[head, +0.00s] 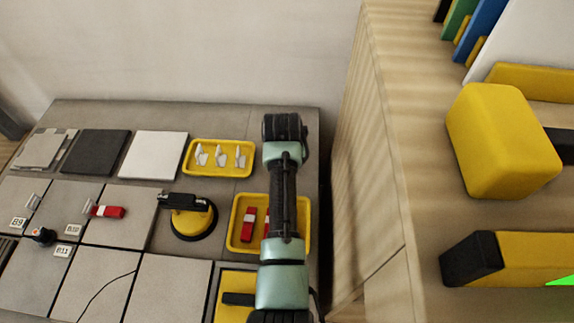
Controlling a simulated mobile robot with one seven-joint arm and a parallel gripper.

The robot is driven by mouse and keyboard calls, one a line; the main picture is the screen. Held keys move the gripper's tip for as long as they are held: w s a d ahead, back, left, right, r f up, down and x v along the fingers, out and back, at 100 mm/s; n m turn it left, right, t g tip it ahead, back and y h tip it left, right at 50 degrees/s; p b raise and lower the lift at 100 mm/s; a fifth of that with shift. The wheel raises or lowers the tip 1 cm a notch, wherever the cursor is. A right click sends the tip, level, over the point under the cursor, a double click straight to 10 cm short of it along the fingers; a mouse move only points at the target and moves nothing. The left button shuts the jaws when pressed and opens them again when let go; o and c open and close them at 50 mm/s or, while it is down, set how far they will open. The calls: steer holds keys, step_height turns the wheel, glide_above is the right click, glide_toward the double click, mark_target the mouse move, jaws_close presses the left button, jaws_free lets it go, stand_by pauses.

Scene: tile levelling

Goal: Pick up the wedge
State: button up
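A red wedge with a white band (109,211) lies on the grey tiles left of centre, close to a small pale clip (89,206). More red wedges (248,225) lie in a yellow tray (234,242) at the right of the work surface; my arm covers part of this tray. My teal and black arm stands across the right part of the surface. My gripper cannot be made out, so its opening and anything in it are hidden.
A yellow tray of white clips (205,172) sits behind. A black and yellow suction lifter (190,222) stands between the tiled area and the wedge tray. A dark knob (43,236) is at left. A wooden panel (375,190) rises at right.

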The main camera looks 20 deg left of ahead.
steer(key=shift+w+f, duration=0.15)
steer(key=shift+f, duration=0.25)
jaws_close()
steer(key=shift+r, duration=0.1)
